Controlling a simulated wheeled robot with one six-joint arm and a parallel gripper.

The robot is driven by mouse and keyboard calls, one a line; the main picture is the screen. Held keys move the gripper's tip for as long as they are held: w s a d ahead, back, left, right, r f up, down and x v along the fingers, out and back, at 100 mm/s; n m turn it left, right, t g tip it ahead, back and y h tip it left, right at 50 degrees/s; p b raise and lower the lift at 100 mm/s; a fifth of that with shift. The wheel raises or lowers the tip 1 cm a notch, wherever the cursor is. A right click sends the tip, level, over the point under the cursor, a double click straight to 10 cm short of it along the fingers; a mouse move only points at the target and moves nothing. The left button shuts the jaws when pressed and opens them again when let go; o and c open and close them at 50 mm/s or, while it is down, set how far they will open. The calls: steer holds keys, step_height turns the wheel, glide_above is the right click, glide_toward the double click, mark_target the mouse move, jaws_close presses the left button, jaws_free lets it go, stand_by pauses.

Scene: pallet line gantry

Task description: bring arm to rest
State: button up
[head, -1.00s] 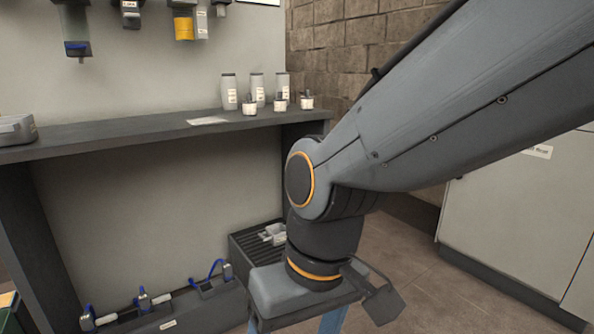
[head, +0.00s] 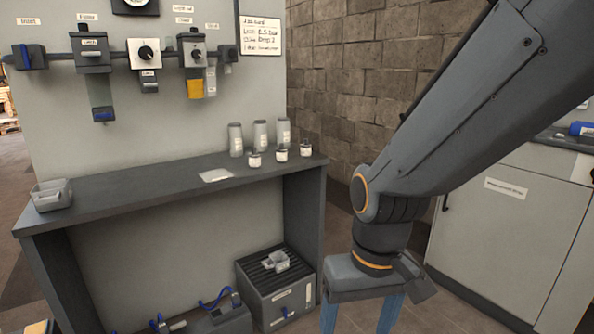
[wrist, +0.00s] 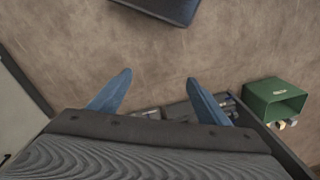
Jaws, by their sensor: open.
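My gripper (wrist: 157,90) hangs pointing down at the end of my arm. In the wrist view its two blue fingers are spread apart, with nothing between them and bare brown floor beyond. In the head view the blue fingers (head: 362,314) show at the bottom edge, to the right of the bench and its grey box; their tips are cut off by the frame. The gripper is open and appears clear of the bench.
A dark bench (head: 130,190) carries a grey tray (head: 52,194), bottles (head: 260,135) and small jars (head: 280,152). A ribbed box (head: 277,290) stands low beneath it. A grey cabinet (head: 500,220) is at right. The wrist view shows a green bin (wrist: 272,101).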

steer(key=s+d+r+m+p, duration=0.2)
steer(key=d+r+p, duration=0.7)
steer(key=r+p, duration=0.2)
steer(key=shift+s+d+h+p, duration=0.15)
steer(key=shift+d+h+p, duration=0.25)
steer(key=shift+p, duration=0.8)
